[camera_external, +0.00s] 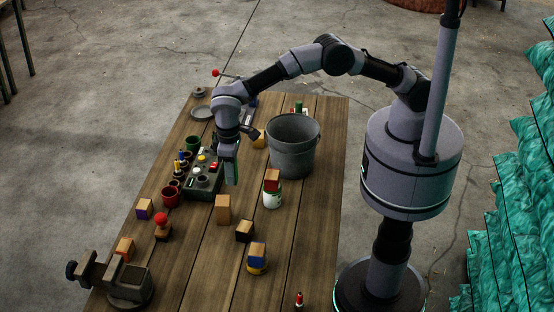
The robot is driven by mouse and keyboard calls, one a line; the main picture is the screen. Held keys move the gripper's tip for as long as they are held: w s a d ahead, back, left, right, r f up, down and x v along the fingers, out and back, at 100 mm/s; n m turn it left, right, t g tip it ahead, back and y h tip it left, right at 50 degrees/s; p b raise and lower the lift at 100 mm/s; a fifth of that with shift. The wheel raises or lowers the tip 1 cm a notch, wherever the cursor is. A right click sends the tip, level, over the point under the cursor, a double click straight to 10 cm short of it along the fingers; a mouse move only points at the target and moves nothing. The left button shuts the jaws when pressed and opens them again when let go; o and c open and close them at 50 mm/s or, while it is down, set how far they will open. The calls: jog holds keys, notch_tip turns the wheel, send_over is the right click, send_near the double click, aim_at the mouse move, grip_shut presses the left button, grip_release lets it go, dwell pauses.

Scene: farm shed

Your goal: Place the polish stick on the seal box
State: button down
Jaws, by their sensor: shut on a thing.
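My gripper (231,180) points down over the wooden table, just right of a dark tray. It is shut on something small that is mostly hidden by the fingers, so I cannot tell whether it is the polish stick. A small upright stick-like item with a red top (299,300) stands at the near edge. I cannot tell which is the seal box.
A grey bucket (293,148) stands right of my gripper. A vise (128,287) is at the near left. Bare planks lie at the right front.

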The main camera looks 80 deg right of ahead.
aim_at(223, 200)
jog(key=w+f, duration=0.1)
jog(key=f, duration=0.1)
jog(key=w+f, duration=0.1)
jog(key=f, duration=0.2)
jog(key=w+f, duration=0.1)
jog(key=f, duration=0.2)
jog(key=shift+w+d, duration=0.1)
jog(key=shift+w, duration=0.25)
jog(key=shift+s+f+b, duration=0.1)
jog(key=shift+b, duration=0.2)
jog(key=shift+f, duration=0.15)
jog(key=c, duration=1)
grip_release()
jog(key=shift+r, duration=0.2)
